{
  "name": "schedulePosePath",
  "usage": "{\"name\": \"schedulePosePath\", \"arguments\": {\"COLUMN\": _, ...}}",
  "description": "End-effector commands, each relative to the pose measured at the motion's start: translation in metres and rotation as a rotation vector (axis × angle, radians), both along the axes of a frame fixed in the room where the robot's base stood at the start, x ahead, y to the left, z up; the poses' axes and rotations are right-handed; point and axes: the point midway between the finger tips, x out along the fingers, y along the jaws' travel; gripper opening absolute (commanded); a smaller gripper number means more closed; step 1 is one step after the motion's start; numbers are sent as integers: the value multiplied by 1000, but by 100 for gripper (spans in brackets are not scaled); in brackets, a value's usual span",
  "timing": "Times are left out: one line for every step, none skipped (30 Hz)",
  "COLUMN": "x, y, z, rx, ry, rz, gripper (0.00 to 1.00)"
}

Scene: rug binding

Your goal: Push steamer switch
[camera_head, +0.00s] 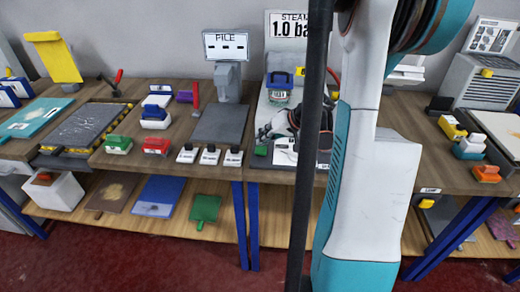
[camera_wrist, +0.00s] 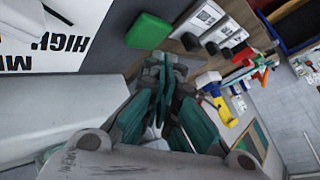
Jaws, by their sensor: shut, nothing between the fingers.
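The steamer (camera_head: 275,103) is a pale box on the middle bench, below a sign reading "STEAM" and "1.0 ba". A green block (camera_head: 261,150), which looks like its switch, sits at the bench front beside a white printed panel (camera_head: 285,157). In the wrist view the green block (camera_wrist: 149,30) lies just beyond my fingertips, next to the panel (camera_wrist: 72,38) with "HIGH" on it. My gripper (camera_wrist: 160,78) is shut and empty, apart from the block in that view.
Several label blocks (camera_head: 209,155) stand left of the green block at the bench edge. Red and green blocks stand farther left. A dark pole (camera_head: 311,150) crosses the head view.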

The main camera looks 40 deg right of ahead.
Motion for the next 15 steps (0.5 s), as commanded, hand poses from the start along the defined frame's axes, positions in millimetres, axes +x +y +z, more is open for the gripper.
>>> {"name": "schedulePosePath", "arguments": {"x": 0, "y": 0, "z": -2, "rx": 0, "ry": 0, "rz": 0, "gripper": 0}}
{"name": "schedulePosePath", "arguments": {"x": 0, "y": 0, "z": -3, "rx": 0, "ry": 0, "rz": 0, "gripper": 0}}
{"name": "schedulePosePath", "arguments": {"x": 0, "y": 0, "z": -4, "rx": 0, "ry": 0, "rz": 0, "gripper": 0}}
{"name": "schedulePosePath", "arguments": {"x": 0, "y": 0, "z": -6, "rx": 0, "ry": 0, "rz": 0, "gripper": 0}}
{"name": "schedulePosePath", "arguments": {"x": 0, "y": 0, "z": -7, "rx": 0, "ry": 0, "rz": 0, "gripper": 0}}
{"name": "schedulePosePath", "arguments": {"x": 0, "y": 0, "z": -8, "rx": 0, "ry": 0, "rz": 0, "gripper": 0}}
{"name": "schedulePosePath", "arguments": {"x": 0, "y": 0, "z": -9, "rx": 0, "ry": 0, "rz": 0, "gripper": 0}}
{"name": "schedulePosePath", "arguments": {"x": 0, "y": 0, "z": -9, "rx": 0, "ry": 0, "rz": 0, "gripper": 0}}
{"name": "schedulePosePath", "arguments": {"x": 0, "y": 0, "z": -9, "rx": 0, "ry": 0, "rz": 0, "gripper": 0}}
{"name": "schedulePosePath", "arguments": {"x": 0, "y": 0, "z": -9, "rx": 0, "ry": 0, "rz": 0, "gripper": 0}}
{"name": "schedulePosePath", "arguments": {"x": 0, "y": 0, "z": -9, "rx": 0, "ry": 0, "rz": 0, "gripper": 0}}
{"name": "schedulePosePath", "arguments": {"x": 0, "y": 0, "z": -9, "rx": 0, "ry": 0, "rz": 0, "gripper": 0}}
{"name": "schedulePosePath", "arguments": {"x": 0, "y": 0, "z": -8, "rx": 0, "ry": 0, "rz": 0, "gripper": 0}}
{"name": "schedulePosePath", "arguments": {"x": 0, "y": 0, "z": -8, "rx": 0, "ry": 0, "rz": 0, "gripper": 0}}
{"name": "schedulePosePath", "arguments": {"x": 0, "y": 0, "z": -8, "rx": 0, "ry": 0, "rz": 0, "gripper": 0}}
